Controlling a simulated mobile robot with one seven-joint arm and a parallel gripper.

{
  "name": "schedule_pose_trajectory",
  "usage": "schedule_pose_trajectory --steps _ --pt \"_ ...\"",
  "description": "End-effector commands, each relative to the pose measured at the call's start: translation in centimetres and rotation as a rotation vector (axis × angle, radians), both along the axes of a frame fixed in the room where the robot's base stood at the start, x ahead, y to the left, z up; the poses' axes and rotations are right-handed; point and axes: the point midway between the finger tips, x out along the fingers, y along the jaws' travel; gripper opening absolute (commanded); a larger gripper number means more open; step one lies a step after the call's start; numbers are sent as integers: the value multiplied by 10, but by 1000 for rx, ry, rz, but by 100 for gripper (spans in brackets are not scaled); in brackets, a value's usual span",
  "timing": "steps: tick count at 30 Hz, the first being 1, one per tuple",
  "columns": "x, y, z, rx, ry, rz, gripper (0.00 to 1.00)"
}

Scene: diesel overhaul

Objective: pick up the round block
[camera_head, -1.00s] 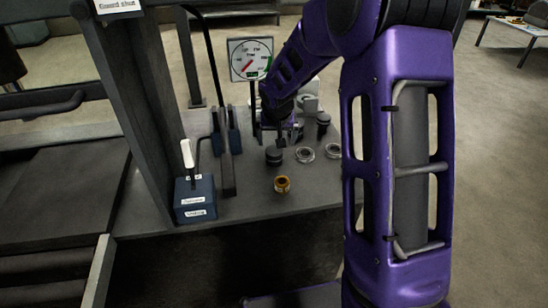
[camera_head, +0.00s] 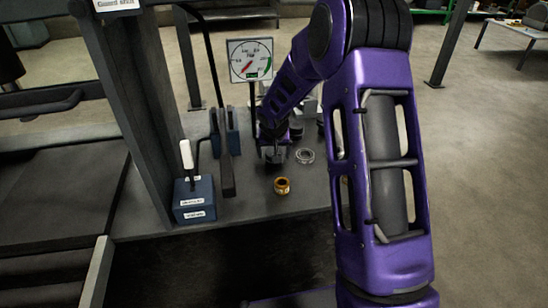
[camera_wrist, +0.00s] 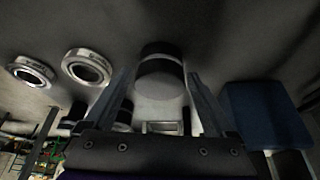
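The round block is a short dark cylinder; in the head view (camera_head: 274,164) it stands on the grey bench, partly covered by my gripper. My gripper (camera_head: 271,148) is just above and around it. In the wrist view the block (camera_wrist: 160,75) shows a black band and a greyer face, centred between the two fingers of my gripper (camera_wrist: 158,78). The fingers are apart, with a narrow gap showing on each side of the block. I see no clear contact.
Near the block are a metal ring (camera_head: 305,156) and a brass ring (camera_head: 282,186). A blue lever box (camera_head: 194,200) and a dark upright bar (camera_head: 227,178) stand to the left. A pressure gauge (camera_head: 250,60) stands behind. The bench front is mostly clear.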

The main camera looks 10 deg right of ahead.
Motion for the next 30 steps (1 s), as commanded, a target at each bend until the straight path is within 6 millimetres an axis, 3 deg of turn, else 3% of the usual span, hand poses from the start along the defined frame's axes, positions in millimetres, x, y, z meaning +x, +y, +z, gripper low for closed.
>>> schedule_pose_trajectory --steps 2,12,22,30 --pt "0 0 0 0 0 0 73" --pt "0 0 0 0 0 0 13" --pt "2 0 11 0 -6 -1 13" --pt "2 0 59 0 -9 0 13"
